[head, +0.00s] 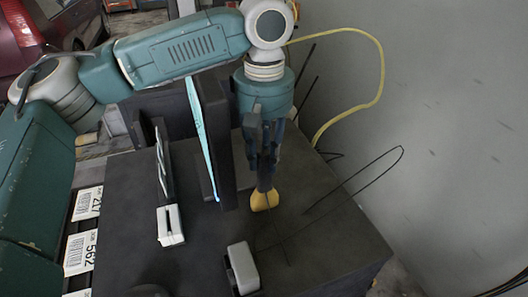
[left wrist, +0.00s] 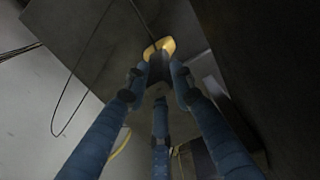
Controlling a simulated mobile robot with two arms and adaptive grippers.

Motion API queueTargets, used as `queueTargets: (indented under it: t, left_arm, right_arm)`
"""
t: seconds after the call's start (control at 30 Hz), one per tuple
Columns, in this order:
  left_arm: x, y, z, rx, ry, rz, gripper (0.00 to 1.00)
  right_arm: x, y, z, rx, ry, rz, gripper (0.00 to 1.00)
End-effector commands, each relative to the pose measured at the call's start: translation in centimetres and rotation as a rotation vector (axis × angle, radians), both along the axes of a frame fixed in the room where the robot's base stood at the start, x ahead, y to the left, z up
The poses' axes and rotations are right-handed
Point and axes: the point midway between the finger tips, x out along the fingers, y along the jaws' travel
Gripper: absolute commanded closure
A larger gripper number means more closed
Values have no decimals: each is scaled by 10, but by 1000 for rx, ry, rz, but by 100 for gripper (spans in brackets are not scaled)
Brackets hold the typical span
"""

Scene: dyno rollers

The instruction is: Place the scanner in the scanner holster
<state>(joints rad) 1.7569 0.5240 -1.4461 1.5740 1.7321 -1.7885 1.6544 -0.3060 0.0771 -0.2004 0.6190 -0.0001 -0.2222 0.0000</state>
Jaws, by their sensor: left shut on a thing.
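The scanner (head: 264,200) has a yellow head and a dark handle. It hangs head-down from my left gripper (head: 263,158) over the dark tabletop. The left wrist view shows the yellow head (left wrist: 164,46) just beyond the fingertips of the left gripper (left wrist: 158,85), with the fingers closed around the dark handle. A small white and grey holder (head: 242,268) stands on the table in front and slightly left of the scanner, apart from it. It may be the holster; I cannot tell for sure. My right gripper is not in view.
The dark table (head: 330,240) carries an upright monitor (head: 202,140) close left of the gripper. A white stand (head: 170,226) is further left. A thin black cable (head: 375,160) loops over the right side. Numbered labels (head: 80,252) line the left edge; a wall is right.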

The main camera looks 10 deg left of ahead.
Motion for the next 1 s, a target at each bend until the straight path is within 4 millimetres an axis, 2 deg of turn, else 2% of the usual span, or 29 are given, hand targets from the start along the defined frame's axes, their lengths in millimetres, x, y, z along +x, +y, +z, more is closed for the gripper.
queueTargets:
  t: [0.27,0.3,0.4,0.77,0.87,1.0]
  left_arm:
    - [0,0,-2,-1,0,0,100]
    - [0,0,-3,-1,1,0,72]
    - [0,0,-3,0,0,0,57]
    - [0,0,3,-1,-2,0,57]
    - [1,-1,15,-3,-3,1,57]
    - [1,-2,43,-3,-4,1,57]
  right_arm:
    - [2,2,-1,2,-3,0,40]
    - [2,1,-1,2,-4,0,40]
    - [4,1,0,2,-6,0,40]
    - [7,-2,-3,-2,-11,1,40]
    - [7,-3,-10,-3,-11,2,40]
    - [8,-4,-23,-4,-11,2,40]
